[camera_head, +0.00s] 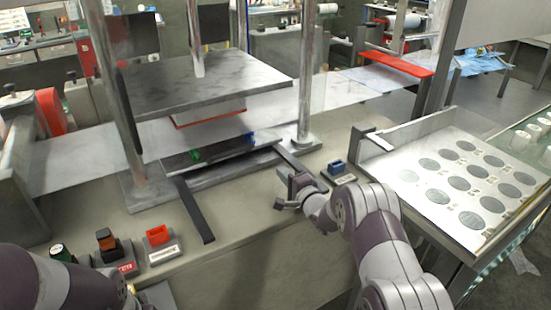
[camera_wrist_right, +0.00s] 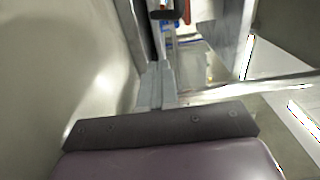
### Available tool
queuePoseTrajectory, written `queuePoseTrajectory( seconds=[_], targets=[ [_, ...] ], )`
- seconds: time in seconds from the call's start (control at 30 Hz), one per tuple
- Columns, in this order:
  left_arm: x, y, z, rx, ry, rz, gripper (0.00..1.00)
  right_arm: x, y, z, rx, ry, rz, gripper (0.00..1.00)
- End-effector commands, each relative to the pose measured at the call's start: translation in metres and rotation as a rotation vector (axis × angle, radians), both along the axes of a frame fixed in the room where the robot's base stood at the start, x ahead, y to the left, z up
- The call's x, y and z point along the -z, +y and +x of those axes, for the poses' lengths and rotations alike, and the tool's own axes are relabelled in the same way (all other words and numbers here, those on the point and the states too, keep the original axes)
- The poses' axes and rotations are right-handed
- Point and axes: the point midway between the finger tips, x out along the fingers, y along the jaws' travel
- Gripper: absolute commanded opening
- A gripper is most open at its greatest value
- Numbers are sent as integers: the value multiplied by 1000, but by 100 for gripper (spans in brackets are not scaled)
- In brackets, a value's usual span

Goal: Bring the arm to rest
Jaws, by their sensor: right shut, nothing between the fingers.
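My right gripper (camera_head: 284,196) is shut and empty. It hangs in front of the press, above the front edge of the worktop, with my right arm reaching in from the lower right. In the right wrist view, the two grey fingers (camera_wrist_right: 155,86) lie side by side with nothing held between them. Part of my left arm shows at the lower left of the head view; its gripper is not in the picture.
The press has a grey upper plate (camera_head: 205,82) between metal posts. A blue button block (camera_head: 337,168) stands close to my right gripper. A tray with dark discs (camera_head: 450,140) is at right. Orange (camera_head: 157,235) and red-labelled blocks stand at front left.

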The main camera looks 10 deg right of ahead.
Motion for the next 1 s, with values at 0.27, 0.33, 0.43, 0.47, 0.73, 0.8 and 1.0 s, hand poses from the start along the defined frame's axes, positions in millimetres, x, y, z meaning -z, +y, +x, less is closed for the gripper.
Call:
queuePoseTrajectory(
  seconds=[0.27,0.33,0.43,0.47,0.73,0.8,1.0],
  targets=[
    [-44,0,0,0,0,0,45,-46,-16,-43,88,219,-483,0],
    [-67,0,0,0,-1,0,45,-61,-25,-108,16,420,-818,0],
    [-83,0,0,0,-1,0,45,-64,-29,-208,-219,641,-1133,0],
    [-87,0,0,0,0,0,45,-66,-29,-236,-299,687,-1194,0],
    [-104,0,0,0,0,0,45,-75,-20,-391,-827,840,-1396,0],
    [-104,0,0,0,0,0,45,-75,-19,-402,-867,843,-1403,0],
    [-103,0,0,0,0,0,45,-73,-19,-404,-879,844,-1404,0]
  ],
)
